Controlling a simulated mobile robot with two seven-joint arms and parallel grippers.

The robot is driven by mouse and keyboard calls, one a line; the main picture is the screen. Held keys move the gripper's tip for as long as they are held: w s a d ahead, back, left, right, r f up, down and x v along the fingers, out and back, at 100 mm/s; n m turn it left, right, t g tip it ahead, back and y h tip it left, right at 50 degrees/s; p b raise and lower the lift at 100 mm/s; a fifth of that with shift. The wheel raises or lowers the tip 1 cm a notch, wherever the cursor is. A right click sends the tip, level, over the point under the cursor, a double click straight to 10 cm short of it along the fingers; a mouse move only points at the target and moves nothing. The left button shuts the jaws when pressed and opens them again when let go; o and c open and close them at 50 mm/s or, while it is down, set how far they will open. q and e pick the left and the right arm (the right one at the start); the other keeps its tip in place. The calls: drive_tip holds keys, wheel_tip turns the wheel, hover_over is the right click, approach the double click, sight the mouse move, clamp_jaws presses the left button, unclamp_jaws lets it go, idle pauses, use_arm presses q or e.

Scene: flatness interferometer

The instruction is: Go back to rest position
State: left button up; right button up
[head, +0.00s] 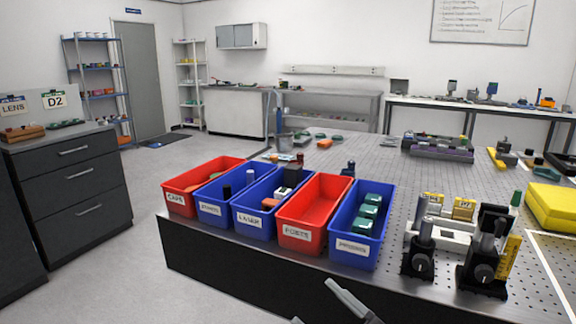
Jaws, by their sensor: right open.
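My right gripper (312,301) shows at the bottom edge, in front of the dark side of the optical table (215,265). One grey finger shows clearly and only the tip of the other shows. The fingers are apart, with nothing visible between them. The rest of the right arm is out of the picture. My left gripper and left arm are not in view.
A row of red and blue bins, including an empty red bin (314,203), stands along the table's near edge. Black optical mounts (487,262) stand to the right, near a yellow case (551,206). A dark drawer cabinet (72,190) is at left. The floor (125,265) between is clear.

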drive_tip(key=s+d+f+m+t+h+p, duration=0.1)
drive_tip(key=s+d+f+m+h, duration=0.1)
drive_tip(key=d+f+m+h, duration=0.4)
drive_tip(key=s+d+f+m+t+h, duration=0.1)
drive_tip(key=s+d+f+m+h, duration=0.15)
drive_tip(key=f+m+h, duration=0.45)
drive_tip(key=s+d+f+m+g+h, duration=0.1)
drive_tip(key=s+d+f+g, duration=0.1)
drive_tip(key=s+f, duration=0.4)
drive_tip(key=s+d+f+m+g+h+p, duration=0.1)
drive_tip(key=s+d+f+g, duration=0.2)
drive_tip(key=f, duration=0.4)
drive_tip(key=s+d, duration=0.1)
drive_tip(key=s, duration=0.1)
drive_tip(key=shift+s+g+h, duration=0.3)
drive_tip(key=shift+s+h, duration=0.05)
drive_tip(key=shift+h, duration=0.05)
drive_tip(key=shift+d, duration=0.1)
drive_tip(key=shift+c, duration=0.3)
